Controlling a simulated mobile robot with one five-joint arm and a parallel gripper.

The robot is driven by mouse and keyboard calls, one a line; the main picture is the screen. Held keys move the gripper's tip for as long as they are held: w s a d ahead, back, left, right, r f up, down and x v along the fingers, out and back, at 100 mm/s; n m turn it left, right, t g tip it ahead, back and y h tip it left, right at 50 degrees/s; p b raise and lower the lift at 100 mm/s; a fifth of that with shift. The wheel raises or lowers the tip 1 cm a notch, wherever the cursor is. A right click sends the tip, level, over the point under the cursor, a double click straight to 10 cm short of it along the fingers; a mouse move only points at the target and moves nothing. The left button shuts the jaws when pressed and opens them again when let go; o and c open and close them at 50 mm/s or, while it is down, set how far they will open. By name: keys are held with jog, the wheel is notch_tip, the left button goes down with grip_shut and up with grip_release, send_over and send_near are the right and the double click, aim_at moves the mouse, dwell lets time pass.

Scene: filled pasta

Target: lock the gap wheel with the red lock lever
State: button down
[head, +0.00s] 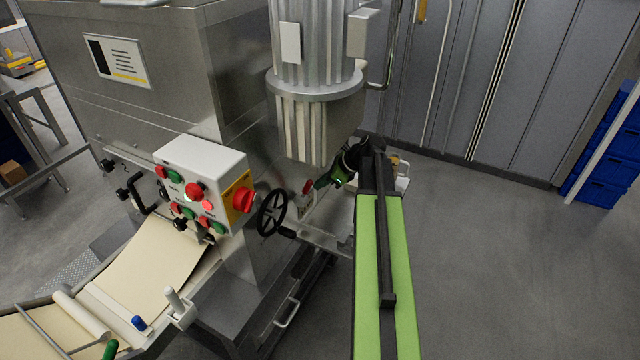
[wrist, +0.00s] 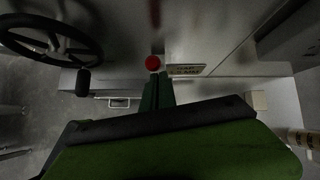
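The gap wheel (head: 271,213) is a black spoked handwheel on the machine's side, right of the control box. It also shows at the upper left of the wrist view (wrist: 55,41), with its black handle hanging down. The red lock lever (head: 307,187) is right of the wheel. In the wrist view its round red knob (wrist: 153,63) faces me. My gripper (head: 320,184) reaches in from the right, beside the lever. In the wrist view its green fingers (wrist: 157,78) lie together just below the knob, with nothing visible between them. I cannot tell whether they touch the lever.
A small label plate (wrist: 187,70) is right of the knob. The control box (head: 203,185) with buttons and a red rotary switch juts out left of the wheel. A ribbed motor housing (head: 315,110) hangs above my gripper. Open floor (head: 480,270) lies to the right.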

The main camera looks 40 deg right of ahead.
jog(key=p+v, duration=0.3)
jog(key=v, duration=0.3)
jog(key=shift+p, duration=0.35)
jog(key=shift+s+d, duration=0.15)
jog(key=shift+s, duration=0.05)
